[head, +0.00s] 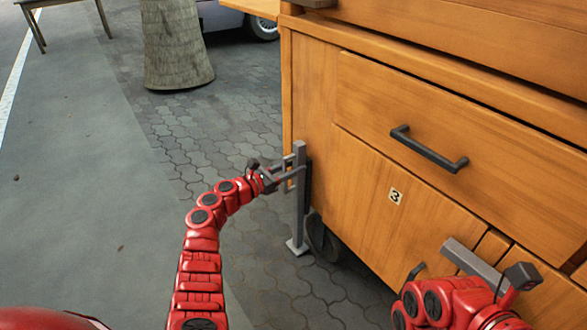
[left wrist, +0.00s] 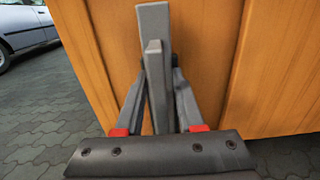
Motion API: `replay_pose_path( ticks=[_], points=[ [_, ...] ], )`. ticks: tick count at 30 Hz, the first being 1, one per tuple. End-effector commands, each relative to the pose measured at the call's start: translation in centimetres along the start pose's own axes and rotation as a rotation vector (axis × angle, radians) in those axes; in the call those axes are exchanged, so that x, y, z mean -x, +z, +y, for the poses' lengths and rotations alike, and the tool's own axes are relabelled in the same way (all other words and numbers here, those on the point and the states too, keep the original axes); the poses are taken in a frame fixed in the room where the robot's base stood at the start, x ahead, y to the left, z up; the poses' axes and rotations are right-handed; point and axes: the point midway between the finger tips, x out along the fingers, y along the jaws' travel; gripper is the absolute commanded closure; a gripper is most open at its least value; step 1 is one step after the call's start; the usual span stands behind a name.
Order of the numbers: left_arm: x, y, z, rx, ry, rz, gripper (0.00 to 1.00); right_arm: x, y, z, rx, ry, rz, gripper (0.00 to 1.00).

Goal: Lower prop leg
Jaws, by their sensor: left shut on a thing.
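The prop leg (head: 299,205) is a grey upright bar at the near left corner of the wooden cart, with a flat foot plate at its bottom. The plate looks at or close to the paving; I cannot tell if it touches. My left gripper (head: 287,173) is shut on a grey part of the prop leg, at its upper half. In the left wrist view, the leg (left wrist: 154,35) stands between the two fingers, with a shorter grey bar in front of it. My right gripper (head: 497,278) is before the cart's lower front; its jaw opening is unclear.
The wooden cart (head: 440,95) fills the right side, with a dark drawer handle (head: 430,150) and a "3" label. A dark wheel (head: 323,238) sits beside the leg's foot. A tree trunk (head: 175,45), table and car stand behind. Paving on the left is clear.

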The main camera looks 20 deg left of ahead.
Motion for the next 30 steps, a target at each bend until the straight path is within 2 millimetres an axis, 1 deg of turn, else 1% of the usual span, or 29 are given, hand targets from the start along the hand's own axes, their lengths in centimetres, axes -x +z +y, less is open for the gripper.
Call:
replay_pose_path(
  ticks=[1,4,14,15,16,23,26,29,30],
  points=[
    [0.0,-0.2,0.0,-0.001,0.000,-0.002,1.00,-0.5,-0.7,0.3,-0.010,0.025,0.046,0.50],
    [0.0,-0.4,0.0,-0.001,0.001,0.000,1.00,-1.1,-1.2,0.6,-0.020,0.053,0.091,0.50],
    [0.1,-0.6,0.0,0.001,0.001,0.005,1.00,-1.2,-1.2,0.7,-0.021,0.059,0.097,0.50],
    [0.1,-0.7,0.0,0.001,0.001,0.005,0.56,-1.2,-1.2,0.7,-0.021,0.059,0.096,0.50],
    [0.1,-0.6,0.0,0.001,0.001,0.005,0.53,-1.2,-1.2,0.7,-0.020,0.059,0.096,0.50],
    [0.1,-0.5,0.0,0.000,0.000,0.003,0.53,-1.2,-1.2,0.7,-0.020,0.057,0.094,0.50],
    [0.3,-0.5,0.0,0.000,0.001,0.003,0.53,-1.0,-0.8,0.5,-0.015,0.043,0.072,0.50],
    [1.1,-0.5,0.1,0.000,0.003,0.004,0.53,-0.1,0.1,0.1,0.001,0.004,0.002,0.50],
    [1.6,-0.4,0.1,0.000,0.003,0.005,0.53,0.5,0.7,-0.2,0.010,-0.020,-0.041,0.50]
  ],
)
